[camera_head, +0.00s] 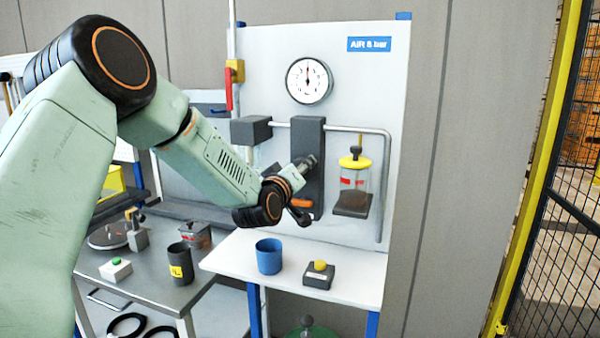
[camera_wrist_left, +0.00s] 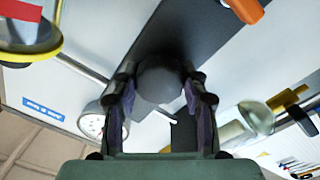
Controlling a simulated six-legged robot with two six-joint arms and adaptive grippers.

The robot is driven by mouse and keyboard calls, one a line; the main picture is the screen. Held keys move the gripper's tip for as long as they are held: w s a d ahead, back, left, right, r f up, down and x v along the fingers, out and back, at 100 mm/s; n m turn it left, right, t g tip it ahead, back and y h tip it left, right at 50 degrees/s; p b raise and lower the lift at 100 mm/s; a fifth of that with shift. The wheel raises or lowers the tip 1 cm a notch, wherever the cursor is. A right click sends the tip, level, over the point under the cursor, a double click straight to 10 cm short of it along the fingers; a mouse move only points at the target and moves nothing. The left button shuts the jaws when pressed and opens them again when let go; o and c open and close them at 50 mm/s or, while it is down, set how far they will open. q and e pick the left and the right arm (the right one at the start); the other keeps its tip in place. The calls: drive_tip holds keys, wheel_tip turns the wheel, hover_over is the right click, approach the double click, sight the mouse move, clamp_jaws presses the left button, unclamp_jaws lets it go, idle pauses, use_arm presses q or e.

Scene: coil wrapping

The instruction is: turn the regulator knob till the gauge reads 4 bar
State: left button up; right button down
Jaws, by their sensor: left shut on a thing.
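The round white gauge (camera_head: 309,80) is high on the pale panel in the head view. Its needle points about straight up; the numbers are too small to read. The regulator knob (camera_wrist_left: 160,78) is a dark grey rounded knob in the left wrist view, in front of the dark column (camera_head: 311,140). My left gripper (camera_wrist_left: 160,100) is shut on the knob, with one finger on each side of it. In the head view the left gripper (camera_head: 304,165) reaches the column from the left and hides most of the knob. My right gripper is not in view.
An orange handle (camera_head: 300,202) is just below the gripper. A clear bowl with a yellow top (camera_head: 355,162) hangs to the right, beside a grey pipe (camera_head: 386,190). A blue cup (camera_head: 269,256) and a yellow-button box (camera_head: 319,274) stand on the white shelf (camera_head: 235,262) below.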

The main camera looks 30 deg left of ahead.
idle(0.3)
use_arm(q)
drive_tip(key=o, duration=1.2)
drive_tip(key=shift+c, duration=0.2)
drive_tip(key=v, duration=1.2)
drive_tip(key=shift+f, duration=0.15)
